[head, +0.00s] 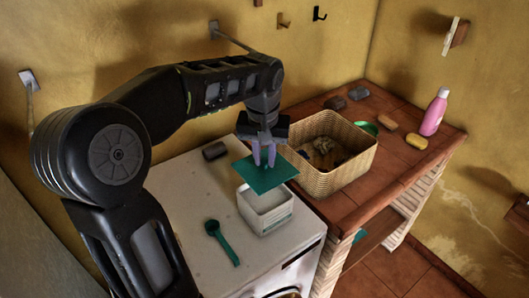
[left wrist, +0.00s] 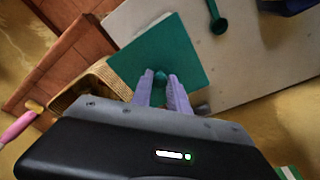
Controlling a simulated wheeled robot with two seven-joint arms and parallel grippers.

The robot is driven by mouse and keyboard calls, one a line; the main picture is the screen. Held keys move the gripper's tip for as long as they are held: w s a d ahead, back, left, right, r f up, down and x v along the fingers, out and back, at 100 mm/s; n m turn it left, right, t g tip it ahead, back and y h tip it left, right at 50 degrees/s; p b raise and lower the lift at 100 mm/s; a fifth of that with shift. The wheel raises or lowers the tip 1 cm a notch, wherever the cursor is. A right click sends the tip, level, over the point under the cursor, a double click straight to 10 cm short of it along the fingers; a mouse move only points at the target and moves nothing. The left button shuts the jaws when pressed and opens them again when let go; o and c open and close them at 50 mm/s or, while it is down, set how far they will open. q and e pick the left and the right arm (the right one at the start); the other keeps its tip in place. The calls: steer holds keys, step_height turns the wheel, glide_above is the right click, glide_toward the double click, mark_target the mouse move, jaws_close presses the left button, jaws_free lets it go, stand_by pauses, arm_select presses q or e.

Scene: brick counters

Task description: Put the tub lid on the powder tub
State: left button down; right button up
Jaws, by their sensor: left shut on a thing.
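The tub lid (head: 265,174) is a flat green square with a small knob. My left gripper (head: 264,160) is shut on the lid's knob, and the lid hangs above the powder tub, apart from it as far as I can tell. The powder tub (head: 268,214) is a white open box on the white machine top; the lid hides its back part. In the left wrist view the lid (left wrist: 158,58) lies flat beyond the two lilac fingers (left wrist: 161,80), with the knob between them. My right gripper is not in view.
A green scoop (head: 222,243) lies on the white machine top (head: 190,195), and a dark cylinder (head: 214,151) stands behind. A wicker basket (head: 340,168) is close on the right, on the tiled counter. A pink bottle (head: 434,112) and soap bars (head: 416,141) are farther right.

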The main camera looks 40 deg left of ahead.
mark_target(264, 169)
arm_select(q)
steer(key=shift+w+a+f, duration=0.15)
steer(key=shift+f, duration=0.2)
steer(key=shift+f+b, duration=0.4)
steer(key=shift+b, duration=0.15)
steer(key=shift+f+b, duration=2.15)
steer(key=shift+f, duration=0.7)
steer(key=shift+f, duration=0.25)
steer(key=shift+f+b, duration=0.5)
steer(key=shift+b, duration=0.1)
steer(key=c, duration=1.2)
jaws_free()
